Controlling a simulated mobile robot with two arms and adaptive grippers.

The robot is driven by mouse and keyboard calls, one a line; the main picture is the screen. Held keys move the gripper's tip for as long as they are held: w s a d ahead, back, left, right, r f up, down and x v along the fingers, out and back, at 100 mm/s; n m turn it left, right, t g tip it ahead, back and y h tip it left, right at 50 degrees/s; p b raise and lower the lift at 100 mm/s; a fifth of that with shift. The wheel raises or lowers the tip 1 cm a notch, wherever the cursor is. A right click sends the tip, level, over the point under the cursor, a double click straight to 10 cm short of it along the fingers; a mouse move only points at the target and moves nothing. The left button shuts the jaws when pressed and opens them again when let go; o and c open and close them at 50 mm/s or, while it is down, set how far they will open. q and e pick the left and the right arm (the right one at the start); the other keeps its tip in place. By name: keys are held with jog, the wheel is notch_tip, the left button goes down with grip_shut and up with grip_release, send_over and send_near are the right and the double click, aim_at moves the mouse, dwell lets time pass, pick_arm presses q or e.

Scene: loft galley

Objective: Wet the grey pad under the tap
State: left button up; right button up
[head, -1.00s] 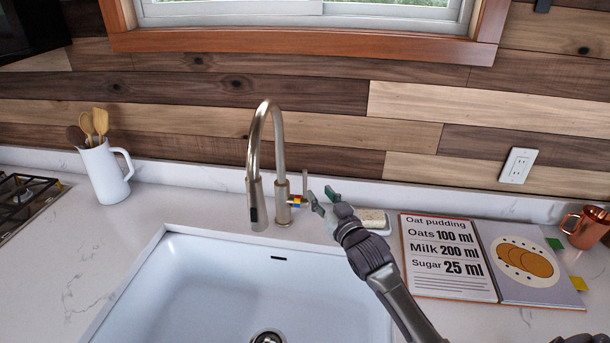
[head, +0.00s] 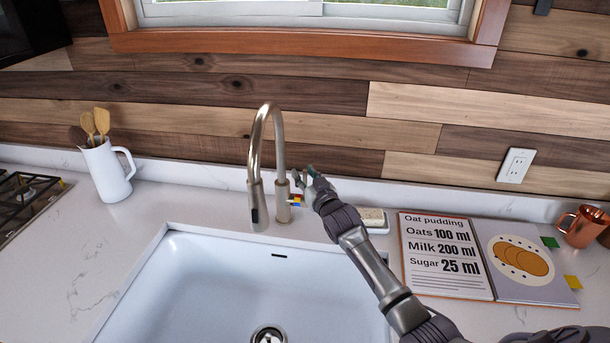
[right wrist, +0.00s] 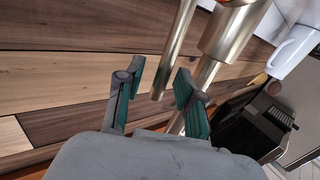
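The tap (head: 281,160) is a brushed-metal gooseneck behind the sink; no water shows from its spout. Its thin lever (right wrist: 173,50) stands at the tap's right side in the head view. My right gripper (head: 306,179) is beside the lever. In the right wrist view, the gripper (right wrist: 160,82) has its green-lined fingers apart, with the lever's end showing in the gap between them; I cannot tell whether they touch it. I see no grey pad in either view. A beige sponge-like block (head: 372,216) lies on a white dish behind my right arm. My left gripper is out of view.
The white sink (head: 215,285) is empty in the visible part. An open recipe book (head: 450,287) and a copper mug (head: 581,228) are on the right. A white jug with wooden utensils (head: 106,172) and a hob (head: 25,200) are on the left.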

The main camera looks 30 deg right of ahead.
grip_shut()
jog(key=shift+s+d+f+m+b, duration=0.2)
jog(key=shift+f+m+b, duration=0.1)
jog(key=shift+b, duration=0.25)
jog(key=shift+s+d+t+b, duration=0.1)
jog(key=shift+d+t+b, duration=0.1)
jog(key=shift+t+b, duration=0.1)
jog(key=shift+r+m, duration=0.25)
jog(key=shift+m, duration=0.05)
jog(key=shift+o, duration=0.7)
grip_release()
jog(key=shift+s, duration=0.1)
